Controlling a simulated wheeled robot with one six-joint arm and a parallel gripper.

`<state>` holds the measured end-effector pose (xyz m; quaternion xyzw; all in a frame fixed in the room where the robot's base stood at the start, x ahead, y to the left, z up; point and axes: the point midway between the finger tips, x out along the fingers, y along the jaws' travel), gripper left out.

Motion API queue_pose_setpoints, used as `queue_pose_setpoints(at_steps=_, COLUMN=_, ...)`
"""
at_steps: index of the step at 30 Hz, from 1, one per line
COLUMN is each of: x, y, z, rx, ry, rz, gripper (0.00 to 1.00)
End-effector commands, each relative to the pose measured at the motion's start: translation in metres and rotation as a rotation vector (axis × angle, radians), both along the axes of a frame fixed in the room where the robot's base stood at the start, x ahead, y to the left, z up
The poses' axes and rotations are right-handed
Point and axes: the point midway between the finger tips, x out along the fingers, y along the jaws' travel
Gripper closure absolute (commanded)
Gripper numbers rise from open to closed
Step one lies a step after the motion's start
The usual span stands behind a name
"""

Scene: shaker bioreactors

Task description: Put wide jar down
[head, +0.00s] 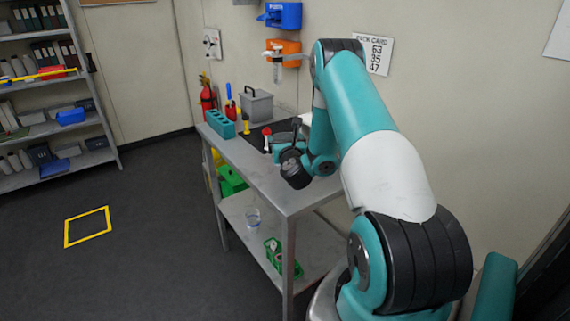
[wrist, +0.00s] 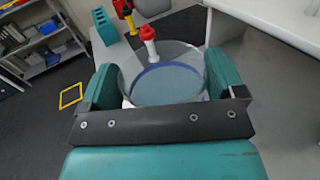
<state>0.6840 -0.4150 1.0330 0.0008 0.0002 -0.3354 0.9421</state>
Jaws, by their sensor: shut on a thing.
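In the wrist view the wide jar (wrist: 165,88) is clear, with a round rim and a bluish ring inside. My gripper (wrist: 162,76) is shut on it, with one teal finger at each side. The jar is near the front of the grey table (head: 262,180). I cannot tell whether its base touches the table top. In the head view my arm and wrist hide most of the gripper, and I cannot make out the held jar there.
Close beyond the jar stands a red-topped white bottle (wrist: 148,40). A teal block with holes (head: 221,123), a yellow-and-black tool (head: 246,124) and a grey lidded box (head: 256,105) stand farther back. A clear vessel (head: 253,217) and green containers are on the lower shelf.

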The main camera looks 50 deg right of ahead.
Motion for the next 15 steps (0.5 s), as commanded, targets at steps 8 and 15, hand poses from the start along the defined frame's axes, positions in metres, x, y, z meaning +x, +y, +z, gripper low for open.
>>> queue_pose_setpoints(at_steps=8, x=0.001, y=0.0, z=-0.038, rx=-0.003, ry=0.0, rz=0.001, gripper=0.73)
queue_pose_setpoints(at_steps=15, x=0.0, y=0.0, z=-0.043, rx=-0.003, ry=-0.002, rz=0.0, gripper=0.73)
